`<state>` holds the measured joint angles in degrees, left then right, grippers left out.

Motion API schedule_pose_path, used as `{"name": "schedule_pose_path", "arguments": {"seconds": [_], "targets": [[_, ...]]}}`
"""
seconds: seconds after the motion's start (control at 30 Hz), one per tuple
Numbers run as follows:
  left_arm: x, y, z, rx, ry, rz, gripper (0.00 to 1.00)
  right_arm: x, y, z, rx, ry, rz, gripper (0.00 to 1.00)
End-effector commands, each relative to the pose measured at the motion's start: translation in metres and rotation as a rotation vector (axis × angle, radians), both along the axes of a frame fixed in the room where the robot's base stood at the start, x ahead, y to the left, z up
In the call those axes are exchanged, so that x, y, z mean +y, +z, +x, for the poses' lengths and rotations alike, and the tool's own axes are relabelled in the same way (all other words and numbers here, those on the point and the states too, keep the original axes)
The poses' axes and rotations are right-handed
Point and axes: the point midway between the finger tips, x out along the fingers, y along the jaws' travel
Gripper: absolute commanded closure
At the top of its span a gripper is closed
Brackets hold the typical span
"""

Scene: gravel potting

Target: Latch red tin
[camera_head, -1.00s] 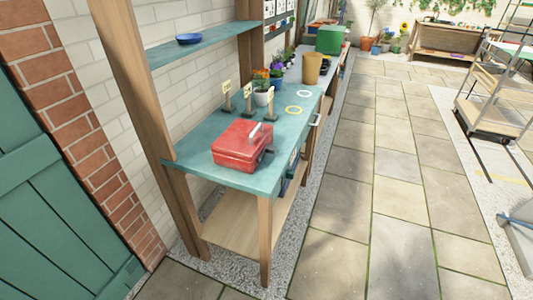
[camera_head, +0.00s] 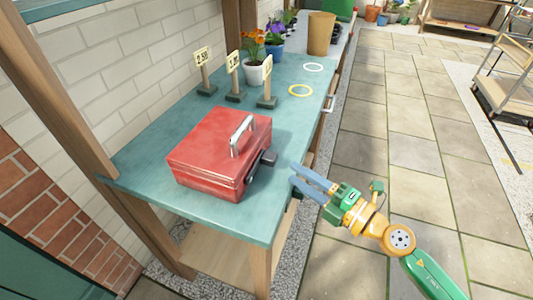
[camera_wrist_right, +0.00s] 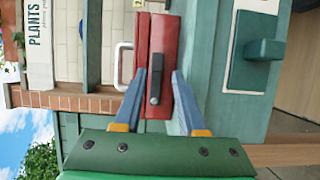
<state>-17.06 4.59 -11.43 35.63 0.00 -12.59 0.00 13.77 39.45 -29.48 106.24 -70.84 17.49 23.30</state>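The red tin (camera_head: 215,150) stands on the near end of the teal bench, lid down, with a pale metal handle (camera_head: 242,135) standing up on top. A dark latch (camera_head: 268,159) sticks out from its right side. In the right wrist view the latch (camera_wrist_right: 155,80) shows on the red face of the tin (camera_wrist_right: 163,45). My right gripper (camera_head: 295,176) is open and empty, a little to the right of the latch, with its fingers pointing at the tin. In the right wrist view the latch appears between the fingertips (camera_wrist_right: 158,75). My left gripper is out of view.
Price signs (camera_head: 234,78) on dark bases stand behind the tin, near an orange-flowered plant in a white pot (camera_head: 257,72). A brown pot (camera_head: 321,34) stands farther back. Paving right of the bench is clear.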

Motion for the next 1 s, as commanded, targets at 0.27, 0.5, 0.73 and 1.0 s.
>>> {"name": "schedule_pose_path", "arguments": {"seconds": [0.27,0.5,0.73,1.0], "targets": [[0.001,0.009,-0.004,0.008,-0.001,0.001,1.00,0.039,0.004,0.031,-0.007,0.006,-0.002,0.60],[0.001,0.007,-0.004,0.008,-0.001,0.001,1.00,0.055,0.001,0.045,-0.005,0.005,-0.004,0.60],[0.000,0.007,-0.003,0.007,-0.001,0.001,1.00,0.054,0.001,0.045,-0.004,0.004,-0.003,0.76],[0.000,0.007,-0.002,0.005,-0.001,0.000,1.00,0.054,0.001,0.045,-0.004,0.004,-0.003,1.00]]}}
